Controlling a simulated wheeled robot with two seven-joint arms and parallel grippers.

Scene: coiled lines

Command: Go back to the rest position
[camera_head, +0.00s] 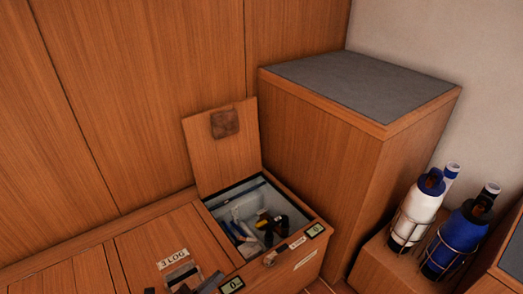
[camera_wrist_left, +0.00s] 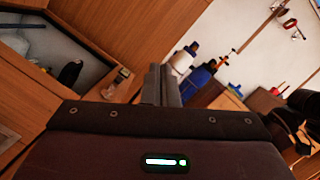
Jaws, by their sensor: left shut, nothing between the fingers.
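My left gripper (camera_head: 205,284) shows at the bottom edge of the head view, dark and partly cut off, in front of the lid marked "3 LOG". In the left wrist view its two fingers (camera_wrist_left: 161,85) are together with nothing between them. It is apart from the open locker (camera_head: 248,215), which lies up and to the right of it in the head view. My right gripper cannot be made out in either view.
The locker's lid (camera_head: 222,150) stands open against the wooden wall, and dark and coloured items lie inside. A tall wooden box (camera_head: 330,130) with a grey top stands to the right. White (camera_head: 416,212) and blue (camera_head: 460,235) bottles stand in wire holders at far right.

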